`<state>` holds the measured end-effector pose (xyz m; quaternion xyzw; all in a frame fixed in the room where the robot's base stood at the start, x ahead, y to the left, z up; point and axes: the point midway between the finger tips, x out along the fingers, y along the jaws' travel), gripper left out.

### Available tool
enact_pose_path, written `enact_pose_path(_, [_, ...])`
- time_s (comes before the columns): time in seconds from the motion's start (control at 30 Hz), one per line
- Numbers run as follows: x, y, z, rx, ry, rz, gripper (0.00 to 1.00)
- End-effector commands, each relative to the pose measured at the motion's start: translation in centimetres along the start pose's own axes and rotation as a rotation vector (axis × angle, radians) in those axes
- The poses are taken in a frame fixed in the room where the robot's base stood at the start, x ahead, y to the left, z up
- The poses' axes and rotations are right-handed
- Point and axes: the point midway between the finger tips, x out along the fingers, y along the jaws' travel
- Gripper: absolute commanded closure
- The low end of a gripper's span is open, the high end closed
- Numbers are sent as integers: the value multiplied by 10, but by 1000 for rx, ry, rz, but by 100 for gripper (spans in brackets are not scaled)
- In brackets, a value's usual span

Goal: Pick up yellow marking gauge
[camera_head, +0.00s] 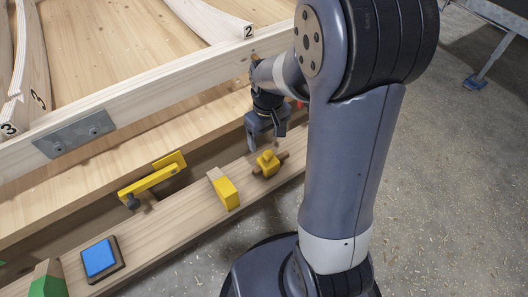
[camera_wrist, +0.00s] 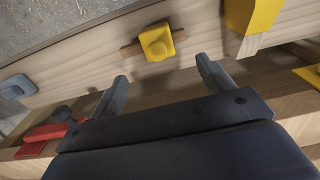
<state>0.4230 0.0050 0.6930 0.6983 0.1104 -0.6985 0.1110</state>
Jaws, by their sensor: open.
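The yellow marking gauge (camera_head: 267,162), a yellow block with a knob and a brown wooden stem through it, rests on the pale wooden plank. It also shows in the wrist view (camera_wrist: 156,42), near the top centre. My gripper (camera_head: 266,138) is just behind and above the gauge in the head view, apart from it. In the wrist view my gripper's two fingers (camera_wrist: 162,71) are spread with nothing between them, and the gauge lies just beyond their tips.
A yellow-and-wood block (camera_head: 226,192) sits close to the gauge on the plank. A yellow clamp (camera_head: 150,182), a blue-topped block (camera_head: 101,258) and a green block (camera_head: 48,281) lie farther left. A red tool (camera_wrist: 45,135) and a blue object (camera_wrist: 17,87) show at left in the wrist view.

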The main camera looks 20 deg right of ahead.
Motion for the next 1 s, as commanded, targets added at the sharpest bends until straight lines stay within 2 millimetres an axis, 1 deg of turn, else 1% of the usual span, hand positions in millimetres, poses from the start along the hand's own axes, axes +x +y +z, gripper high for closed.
enact_pose_path(0.1, [22,0,0,-1,-5,-2,24])
enact_pose_path(0.2, [38,0,0,-1,-4,-2,24])
enact_pose_path(0.3, [49,0,0,0,-2,-1,24])
enact_pose_path(0.53, [62,1,0,1,-2,-1,24])
enact_pose_path(0.8, [102,5,0,0,-4,-2,24])
enact_pose_path(0.87, [106,5,0,0,-2,-1,24])
enact_pose_path(1.0, [105,5,-1,0,0,0,24])
